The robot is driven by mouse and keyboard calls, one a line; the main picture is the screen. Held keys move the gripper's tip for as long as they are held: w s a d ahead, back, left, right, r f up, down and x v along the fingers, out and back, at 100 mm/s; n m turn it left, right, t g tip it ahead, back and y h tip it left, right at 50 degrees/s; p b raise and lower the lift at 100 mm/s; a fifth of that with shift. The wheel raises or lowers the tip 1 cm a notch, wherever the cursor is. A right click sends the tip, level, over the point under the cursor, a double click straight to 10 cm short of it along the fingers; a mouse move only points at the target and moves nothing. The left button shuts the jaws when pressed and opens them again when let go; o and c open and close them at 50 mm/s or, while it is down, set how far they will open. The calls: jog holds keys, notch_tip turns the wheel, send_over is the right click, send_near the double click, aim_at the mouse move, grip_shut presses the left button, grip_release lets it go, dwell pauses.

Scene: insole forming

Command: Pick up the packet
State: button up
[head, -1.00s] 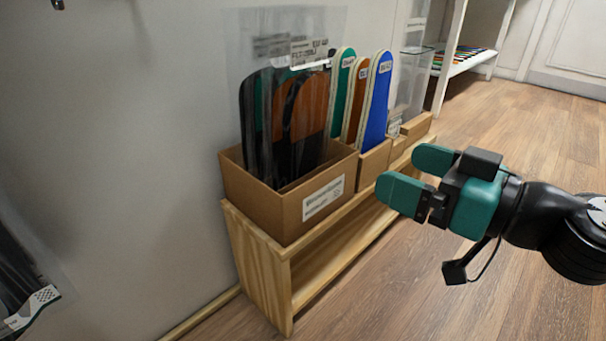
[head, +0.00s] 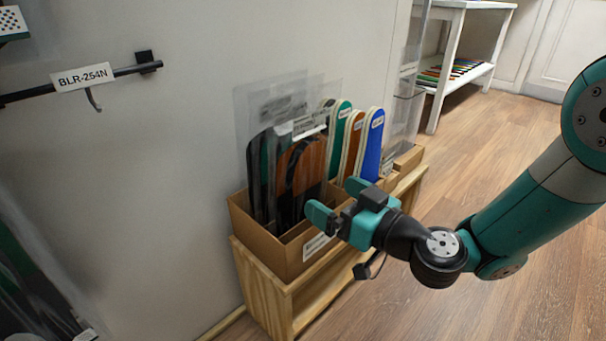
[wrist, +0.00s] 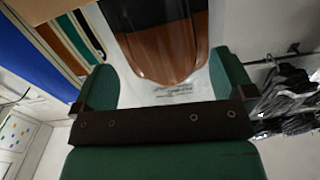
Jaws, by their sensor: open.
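Clear plastic packets (head: 272,112) holding dark and orange-brown insoles stand upright in a cardboard box (head: 262,252) on a low wooden shelf. One packet with a black and orange-brown insole (head: 308,165) stands at the front; it also shows in the wrist view (wrist: 168,50). My gripper (head: 338,200) is open and empty, just in front of the box's right side. In the wrist view my two teal fingers (wrist: 165,82) are spread to either side of the insole's rounded end. I cannot tell whether they touch the packet.
Green, orange and blue insoles (head: 372,145) stand in a neighbouring box to the right. The wooden shelf (head: 262,290) stands by the wall. A white rack (head: 447,60) stands behind; the floor at right is open.

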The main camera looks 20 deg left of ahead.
aim_at(309, 183)
jog(key=shift+x, duration=2.95)
jog(key=shift+s, duration=0.1)
jog(key=c, duration=0.6)
